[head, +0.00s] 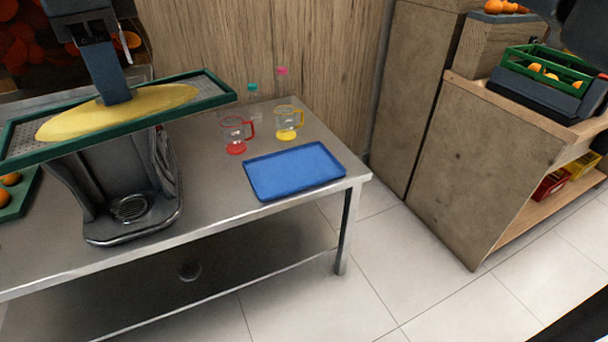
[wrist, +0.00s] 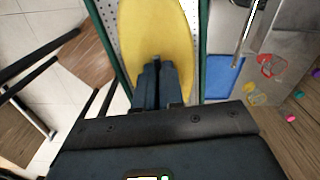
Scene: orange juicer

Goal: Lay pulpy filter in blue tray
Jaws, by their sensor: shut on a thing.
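The pulpy filter is a long perforated tray with a green rim (head: 212,82) and a yellow pulp layer (head: 160,97). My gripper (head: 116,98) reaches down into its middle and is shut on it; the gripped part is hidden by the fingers. The filter is held tilted above the dark juicer (head: 125,190). In the wrist view the filter (wrist: 176,30) extends away from my fingertips (wrist: 157,64). The blue tray (head: 294,170) lies flat and empty near the right end of the metal table; part of it also shows in the wrist view (wrist: 222,78).
A red-based jug (head: 236,136) and a yellow-based jug (head: 288,122) stand just behind the blue tray. Green and pink caps show behind them. A green crate of oranges (head: 12,192) is at left. The table (head: 225,222) is bare between juicer and tray.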

